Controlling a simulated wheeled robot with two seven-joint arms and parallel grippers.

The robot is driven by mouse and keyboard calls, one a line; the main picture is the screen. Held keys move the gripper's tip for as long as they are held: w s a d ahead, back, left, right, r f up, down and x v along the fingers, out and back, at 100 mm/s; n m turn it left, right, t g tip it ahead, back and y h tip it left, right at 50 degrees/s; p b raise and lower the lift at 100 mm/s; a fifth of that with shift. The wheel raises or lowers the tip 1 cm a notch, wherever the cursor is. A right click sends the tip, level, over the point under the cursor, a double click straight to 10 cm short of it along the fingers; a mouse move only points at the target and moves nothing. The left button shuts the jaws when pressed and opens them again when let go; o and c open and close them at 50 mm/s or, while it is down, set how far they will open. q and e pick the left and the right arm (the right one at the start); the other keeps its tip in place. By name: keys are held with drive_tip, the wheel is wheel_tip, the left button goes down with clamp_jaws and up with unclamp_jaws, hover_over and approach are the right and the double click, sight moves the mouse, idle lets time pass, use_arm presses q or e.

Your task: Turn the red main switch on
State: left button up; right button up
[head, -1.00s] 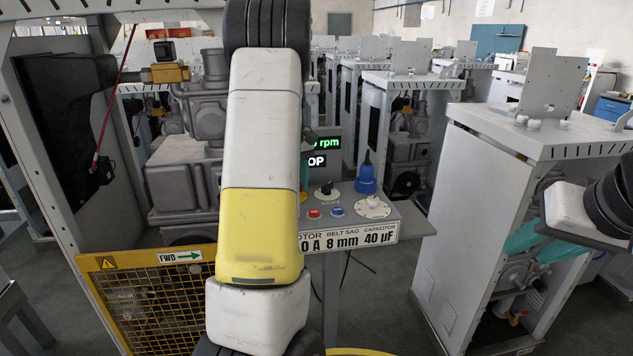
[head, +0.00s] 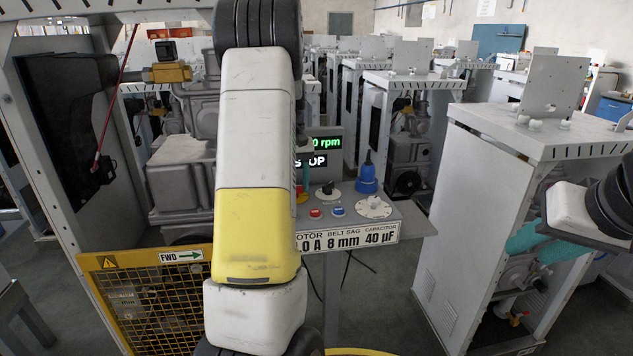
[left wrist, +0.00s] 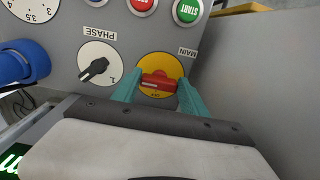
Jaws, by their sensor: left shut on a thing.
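The red main switch (left wrist: 160,83) sits on a round yellow plate (left wrist: 158,66) beside the label MAIN in the left wrist view. Its red handle lies roughly crosswise in that picture, with small lettering on the plate below it. My left gripper (left wrist: 160,90) is shut on the handle, one teal finger at each end.
A black PHASE knob (left wrist: 94,69), a green START button (left wrist: 187,11) and a red button (left wrist: 143,4) are near the switch. The head view shows the grey control panel (head: 415,222), a display (head: 318,161) reading STOP, and a yellow mesh guard (head: 150,300).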

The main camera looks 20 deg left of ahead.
use_arm(q)
drive_tip(key=o, duration=1.4)
wheel_tip(320, 180, up, 8)
drive_tip(key=shift+f, duration=0.2)
drive_tip(key=shift+r, duration=0.15)
